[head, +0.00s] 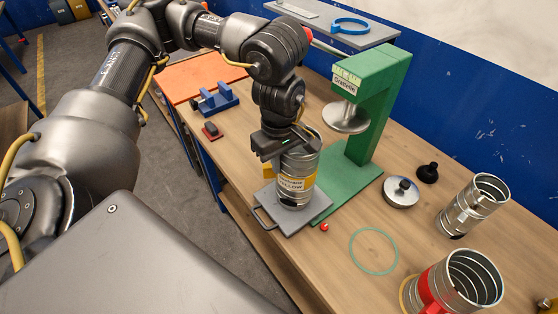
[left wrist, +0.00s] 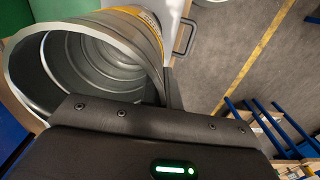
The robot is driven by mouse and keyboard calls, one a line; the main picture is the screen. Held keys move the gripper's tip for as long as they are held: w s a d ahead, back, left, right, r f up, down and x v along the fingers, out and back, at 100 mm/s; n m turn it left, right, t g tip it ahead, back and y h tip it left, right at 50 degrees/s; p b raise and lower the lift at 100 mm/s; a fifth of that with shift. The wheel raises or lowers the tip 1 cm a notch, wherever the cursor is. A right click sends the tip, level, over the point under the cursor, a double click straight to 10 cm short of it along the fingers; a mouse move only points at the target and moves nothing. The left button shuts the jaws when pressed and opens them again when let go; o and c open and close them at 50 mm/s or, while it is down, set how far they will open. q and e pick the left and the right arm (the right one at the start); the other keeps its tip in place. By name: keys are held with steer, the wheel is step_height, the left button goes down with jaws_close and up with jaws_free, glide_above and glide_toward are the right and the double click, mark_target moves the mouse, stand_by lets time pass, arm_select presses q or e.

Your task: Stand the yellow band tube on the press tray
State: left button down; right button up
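The yellow band tube (head: 297,180), a ribbed metal cylinder with a yellow label band, stands upright on the grey press tray (head: 316,207). I cannot tell whether its whole base is flat on the tray. My left gripper (head: 283,148) is at its top rim on the near left side. In the left wrist view the tube's open mouth (left wrist: 82,62) lies beside the gripper, and the tube wall runs between the close-set fingers (left wrist: 165,92). The inner finger is mostly hidden. My right gripper is out of view.
The green press (head: 372,104) with its round metal plate (head: 346,117) stands just behind the tray. A red-band tube (head: 468,279), a plain metal tube (head: 471,206), a teal ring (head: 374,251) and a knobbed disc (head: 401,192) are to the right. A small red piece (head: 324,227) lies near the tray.

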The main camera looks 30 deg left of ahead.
arm_select(q)
steer(key=shift+f+b, duration=1.6)
steer(key=shift+f, duration=0.4)
steer(key=c, duration=1.6)
jaws_free()
steer(key=shift+o, duration=0.2)
steer(key=shift+r, duration=0.1)
step_height(320, 180, up, 11)
steer(key=shift+f+b, duration=0.15)
steer(key=shift+b, duration=0.65)
steer(key=shift+d, duration=0.1)
